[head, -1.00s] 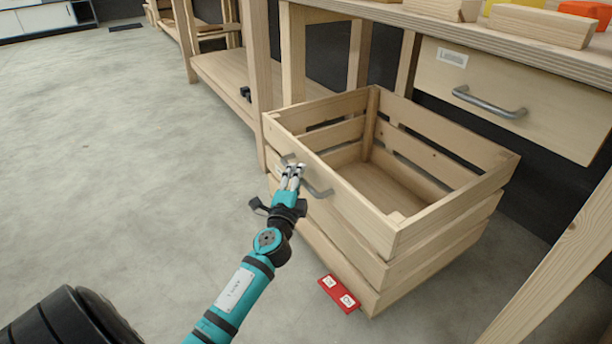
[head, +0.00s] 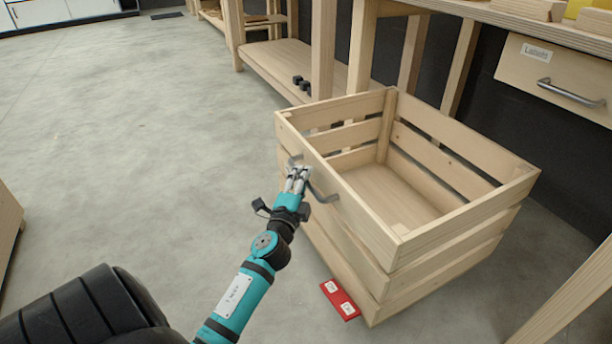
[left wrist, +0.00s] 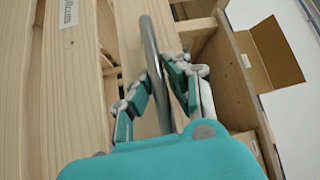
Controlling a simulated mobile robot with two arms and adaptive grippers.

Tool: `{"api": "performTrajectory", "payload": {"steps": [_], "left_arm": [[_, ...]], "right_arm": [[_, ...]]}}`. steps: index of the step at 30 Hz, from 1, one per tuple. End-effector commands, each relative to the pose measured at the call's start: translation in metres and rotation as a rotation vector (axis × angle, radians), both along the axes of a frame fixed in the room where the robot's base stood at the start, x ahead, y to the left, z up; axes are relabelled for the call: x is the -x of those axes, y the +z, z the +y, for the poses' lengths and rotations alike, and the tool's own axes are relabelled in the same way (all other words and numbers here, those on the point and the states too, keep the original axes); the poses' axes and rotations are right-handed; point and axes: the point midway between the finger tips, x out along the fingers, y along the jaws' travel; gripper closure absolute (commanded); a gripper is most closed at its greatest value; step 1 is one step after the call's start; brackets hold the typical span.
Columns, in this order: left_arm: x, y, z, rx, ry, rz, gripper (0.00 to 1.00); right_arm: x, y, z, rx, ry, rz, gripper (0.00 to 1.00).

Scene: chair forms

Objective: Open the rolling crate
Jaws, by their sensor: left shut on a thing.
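The rolling crate (head: 440,240) is a pale wooden slatted box with an open top. It stands on the floor in front of the workbench, and its inside looks empty. A grey metal bar handle (head: 322,193) is on its front side. My left gripper (head: 297,176) is shut on this handle. In the left wrist view the handle (left wrist: 152,50) runs between the fingers of the left gripper (left wrist: 160,88). The crate's wheels are hidden. My right gripper is not in view.
The workbench (head: 480,12) has a closed drawer (head: 550,85) at the upper right. A red plate (head: 340,299) lies by the crate's lower front edge. Black dumbbell-like objects (head: 300,83) sit on a low shelf (head: 270,62). The grey floor (head: 130,150) at left is clear.

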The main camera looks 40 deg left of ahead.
Motion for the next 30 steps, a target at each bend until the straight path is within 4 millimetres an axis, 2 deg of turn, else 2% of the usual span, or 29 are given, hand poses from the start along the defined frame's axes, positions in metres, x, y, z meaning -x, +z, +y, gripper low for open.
{"api": "performTrajectory", "payload": {"steps": [8, 9, 15, 23, 26, 30], "left_arm": [[0.001, -0.005, -0.001, 0.007, -0.002, 0.006, 1.00], [0.001, -0.005, -0.001, 0.007, -0.002, 0.006, 0.86], [0.000, -0.003, -0.001, 0.004, -0.001, 0.005, 0.62], [0.001, -0.002, -0.001, 0.002, -0.001, 0.002, 0.62], [0.009, -0.003, -0.004, 0.003, -0.001, 0.002, 0.62], [0.030, -0.008, -0.013, 0.006, 0.000, 0.004, 0.62]], "right_arm": [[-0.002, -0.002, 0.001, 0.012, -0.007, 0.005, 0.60], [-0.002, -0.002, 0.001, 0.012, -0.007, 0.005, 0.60], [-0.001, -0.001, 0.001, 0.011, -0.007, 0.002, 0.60], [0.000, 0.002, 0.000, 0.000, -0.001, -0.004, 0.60], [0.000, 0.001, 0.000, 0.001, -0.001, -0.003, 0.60], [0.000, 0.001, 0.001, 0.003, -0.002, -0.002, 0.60]]}}
